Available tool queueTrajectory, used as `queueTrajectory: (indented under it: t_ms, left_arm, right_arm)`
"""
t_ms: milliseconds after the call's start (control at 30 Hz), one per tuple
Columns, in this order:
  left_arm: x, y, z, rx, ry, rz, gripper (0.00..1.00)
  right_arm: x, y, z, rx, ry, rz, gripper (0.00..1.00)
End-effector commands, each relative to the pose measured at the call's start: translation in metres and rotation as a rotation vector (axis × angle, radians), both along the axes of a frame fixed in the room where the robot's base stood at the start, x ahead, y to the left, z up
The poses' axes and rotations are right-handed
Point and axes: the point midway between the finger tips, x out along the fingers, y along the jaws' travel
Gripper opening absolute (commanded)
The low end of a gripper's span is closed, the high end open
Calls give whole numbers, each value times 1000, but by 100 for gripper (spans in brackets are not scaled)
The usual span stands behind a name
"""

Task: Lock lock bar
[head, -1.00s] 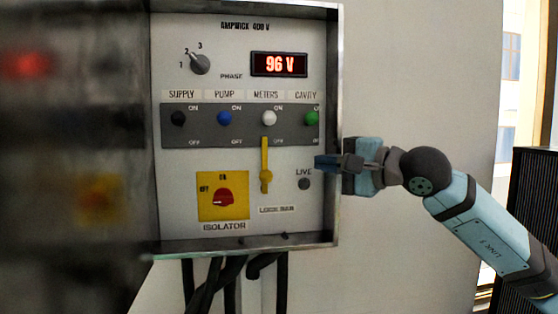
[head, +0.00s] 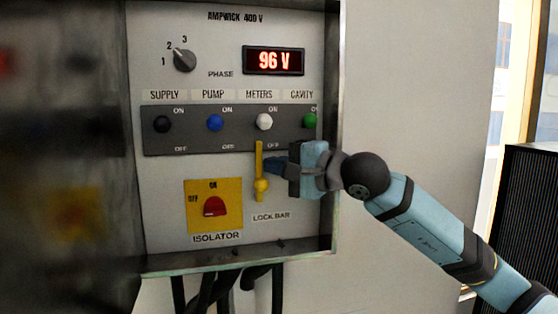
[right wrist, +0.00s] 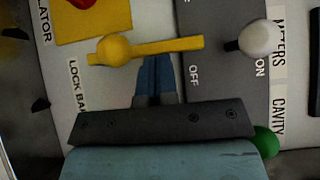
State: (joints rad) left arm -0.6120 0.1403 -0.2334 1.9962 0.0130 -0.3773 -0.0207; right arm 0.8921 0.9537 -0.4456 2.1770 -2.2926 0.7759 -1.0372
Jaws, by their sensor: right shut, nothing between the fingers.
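The yellow lock bar (head: 260,165) stands upright on the panel, its round knob at the lower end, above the "LOCK BAR" label. In the right wrist view the lock bar (right wrist: 150,48) runs across the picture, knob to the left. My right gripper (head: 270,165) is shut and empty, just right of the bar's middle. Its blue fingertips (right wrist: 156,60) are at the bar's edge in the right wrist view; I cannot tell whether they touch. The red isolator knob (head: 215,206) sits on a yellow plate left of the bar. My left gripper is not in view.
Above the bar is a grey strip with black, blue, white (head: 264,121) and green (head: 310,121) toggles. The display (head: 273,61) reads 96 V beside a phase selector (head: 184,60). The cabinet's raised right edge (head: 333,120) is close to my arm. Cables hang below.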

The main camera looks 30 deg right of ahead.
Motion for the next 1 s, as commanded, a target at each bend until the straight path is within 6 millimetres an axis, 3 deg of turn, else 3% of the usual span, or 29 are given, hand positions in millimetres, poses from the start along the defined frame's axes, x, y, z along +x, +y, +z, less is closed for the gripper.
queueTrajectory:
  t_ms: [300,700,1000]
  left_arm:
    - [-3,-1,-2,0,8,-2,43]
    - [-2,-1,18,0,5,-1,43]
    - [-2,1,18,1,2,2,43]
  right_arm:
    - [0,2,2,-17,4,0,0]
    - [7,26,9,-350,89,-1,0]
    - [8,29,6,-395,103,-2,0]
